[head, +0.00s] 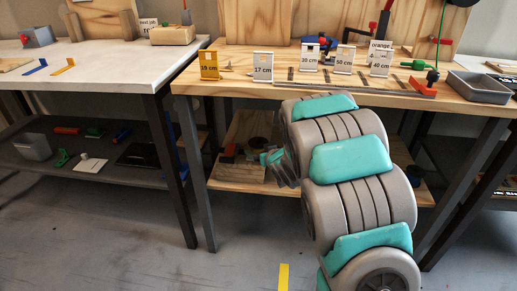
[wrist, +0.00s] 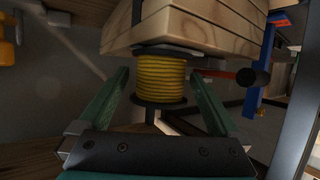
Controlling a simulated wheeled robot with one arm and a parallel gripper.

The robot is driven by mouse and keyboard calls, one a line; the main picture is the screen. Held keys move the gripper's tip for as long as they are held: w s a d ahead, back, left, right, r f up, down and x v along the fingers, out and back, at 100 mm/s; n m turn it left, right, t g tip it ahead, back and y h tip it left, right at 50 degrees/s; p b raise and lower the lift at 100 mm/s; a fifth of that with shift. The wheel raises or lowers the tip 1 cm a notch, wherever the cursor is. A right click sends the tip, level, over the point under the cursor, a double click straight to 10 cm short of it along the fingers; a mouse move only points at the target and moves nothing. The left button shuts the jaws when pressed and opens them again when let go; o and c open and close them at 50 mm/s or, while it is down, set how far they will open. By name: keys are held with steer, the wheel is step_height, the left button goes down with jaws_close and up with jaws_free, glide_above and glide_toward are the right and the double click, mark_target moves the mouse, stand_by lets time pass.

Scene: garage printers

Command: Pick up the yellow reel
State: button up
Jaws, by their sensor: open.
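The yellow reel (wrist: 160,82), a spool wound with yellow line between dark end flanges, shows in the wrist view between the two green fingers of my gripper (wrist: 157,90). The fingers are open, one on each side of the reel, and a gap shows on both sides. The reel's end lies against or very near a wooden block (wrist: 200,27); I cannot tell if they touch. In the head view my gripper (head: 274,160) reaches in over the lower shelf of the wooden bench, partly hidden by my arm. I cannot make out the reel there.
The wooden lower shelf (head: 235,174) carries several small things close to my gripper. The wooden bench top (head: 225,82) lies above it, with a dark leg (head: 197,170) at left.

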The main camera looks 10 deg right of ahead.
steer(key=shift+w+a+f, duration=0.15)
steer(key=shift+w+f, duration=0.15)
steer(key=shift+w, duration=0.25)
jaws_close()
stand_by(0.5)
